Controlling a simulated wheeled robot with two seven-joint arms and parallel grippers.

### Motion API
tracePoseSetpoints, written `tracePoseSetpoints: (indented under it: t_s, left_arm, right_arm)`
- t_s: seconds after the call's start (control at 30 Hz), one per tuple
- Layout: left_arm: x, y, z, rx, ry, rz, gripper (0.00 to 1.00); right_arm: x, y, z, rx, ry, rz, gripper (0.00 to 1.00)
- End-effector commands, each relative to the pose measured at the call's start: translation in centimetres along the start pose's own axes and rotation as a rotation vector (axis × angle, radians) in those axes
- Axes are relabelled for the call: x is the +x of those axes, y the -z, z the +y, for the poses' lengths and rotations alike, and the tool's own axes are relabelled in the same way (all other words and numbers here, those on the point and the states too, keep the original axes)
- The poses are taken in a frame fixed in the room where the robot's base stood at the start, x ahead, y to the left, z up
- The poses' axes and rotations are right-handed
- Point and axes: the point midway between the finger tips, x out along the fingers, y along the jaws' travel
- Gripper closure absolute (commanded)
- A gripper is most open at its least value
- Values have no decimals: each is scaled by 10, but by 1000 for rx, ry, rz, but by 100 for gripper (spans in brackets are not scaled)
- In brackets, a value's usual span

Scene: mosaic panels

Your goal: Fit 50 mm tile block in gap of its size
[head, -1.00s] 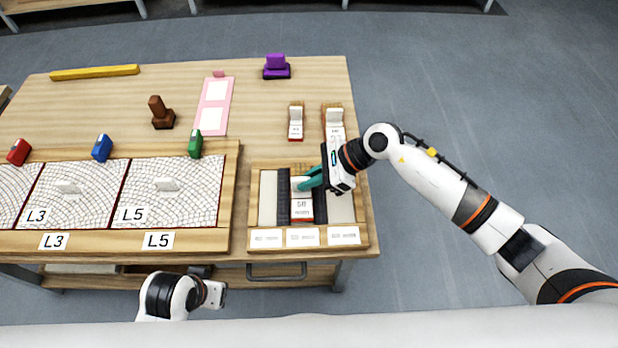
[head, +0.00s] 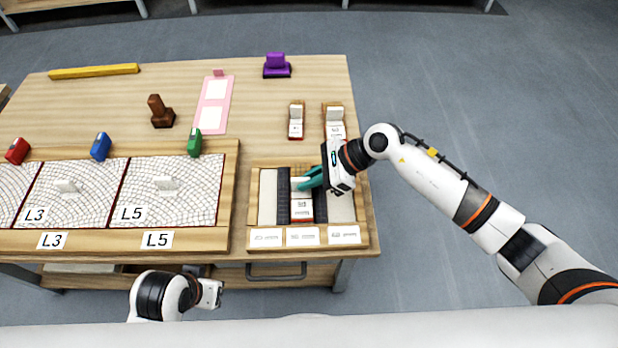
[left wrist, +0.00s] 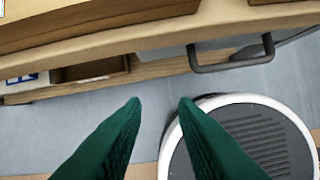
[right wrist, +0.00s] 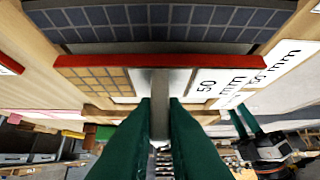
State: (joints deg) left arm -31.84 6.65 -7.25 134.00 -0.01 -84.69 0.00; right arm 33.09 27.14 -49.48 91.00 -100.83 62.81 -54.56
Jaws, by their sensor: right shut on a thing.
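The 50 mm tile block (head: 302,208) has a white label, a red edge and a pale upright handle. It is over the middle lane of the wooden gap tray (head: 259,235), between dark strips. Whether it is fully seated cannot be told. In the right wrist view its "50 mm" label (right wrist: 208,86) shows beside the grey handle. My right gripper (head: 304,181) is shut on this handle; its green fingers also show in the right wrist view (right wrist: 159,118). My left gripper (left wrist: 160,105) is open and empty, out in front of the table edge.
Two more white blocks, one narrow (head: 295,122) and one wider (head: 334,118), stand behind the tray. A mosaic panel board (head: 200,238) lies left of it. A pink card (head: 214,103), brown stamp (head: 160,113) and purple piece (head: 276,67) stand farther back.

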Motion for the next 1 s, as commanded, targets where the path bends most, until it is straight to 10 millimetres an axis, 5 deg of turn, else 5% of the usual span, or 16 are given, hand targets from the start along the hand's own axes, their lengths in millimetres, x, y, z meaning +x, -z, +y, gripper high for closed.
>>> tracePoseSetpoints:
  t_s: [1.0]
  left_arm:
    - [-25,2,1,0,-4,-13,74]
  right_arm:
    - [8,-9,0,0,0,0,100]
